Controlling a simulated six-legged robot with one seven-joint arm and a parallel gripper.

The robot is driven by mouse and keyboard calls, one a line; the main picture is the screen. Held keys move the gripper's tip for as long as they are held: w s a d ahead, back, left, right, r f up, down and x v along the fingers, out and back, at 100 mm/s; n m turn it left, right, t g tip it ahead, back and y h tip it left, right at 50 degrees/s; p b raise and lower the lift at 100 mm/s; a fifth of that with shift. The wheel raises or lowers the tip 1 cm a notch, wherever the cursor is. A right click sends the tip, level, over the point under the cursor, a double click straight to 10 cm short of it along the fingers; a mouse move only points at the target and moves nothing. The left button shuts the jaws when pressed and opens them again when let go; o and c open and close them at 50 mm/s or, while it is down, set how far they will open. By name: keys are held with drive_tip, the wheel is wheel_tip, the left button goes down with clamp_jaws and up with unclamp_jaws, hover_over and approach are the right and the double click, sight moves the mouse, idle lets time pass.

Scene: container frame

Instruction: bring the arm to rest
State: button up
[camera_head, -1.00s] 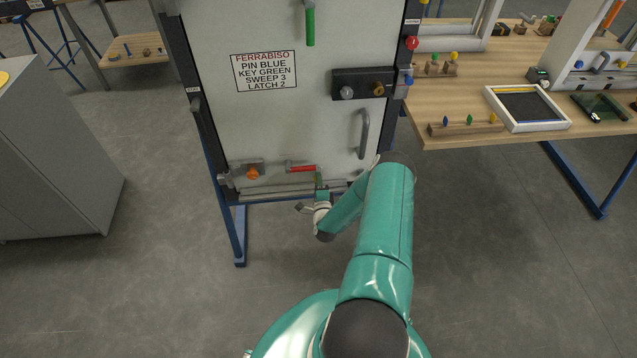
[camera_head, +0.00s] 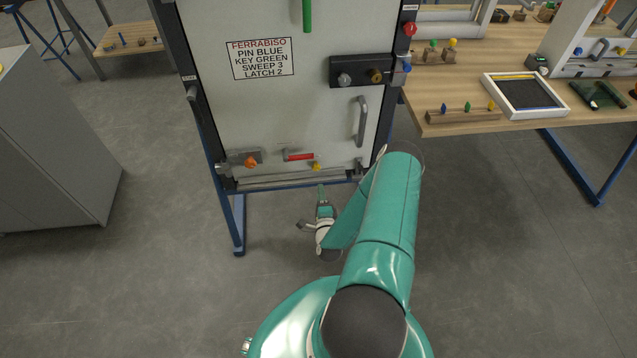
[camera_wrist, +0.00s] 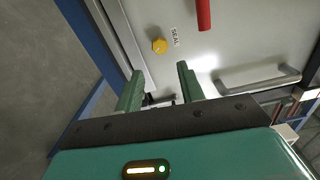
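My arm reaches forward from the bottom of the head view, with my gripper (camera_head: 321,192) low in front of the bottom edge of the upright white panel (camera_head: 285,115). In the wrist view my gripper (camera_wrist: 158,85) has its two green fingers spread apart. Nothing shows between them. Beyond the fingertips are a yellow knob (camera_wrist: 159,46) beside a "SEAL" label and a red handle (camera_wrist: 204,14). In the head view the red handle (camera_head: 298,156) and the yellow knob (camera_head: 316,167) sit near the panel's bottom. The gripper appears apart from both.
The panel carries a grey handle (camera_head: 361,122), a black latch block (camera_head: 362,72), an orange knob (camera_head: 250,161) and a green handle (camera_head: 307,14). A wooden workbench (camera_head: 470,91) stands at right, a grey cabinet (camera_head: 50,145) at left. Floor around the arm is clear.

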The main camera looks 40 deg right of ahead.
drive_tip(key=v, duration=0.2)
drive_tip(key=shift+s+a, duration=0.2)
idle(0.5)
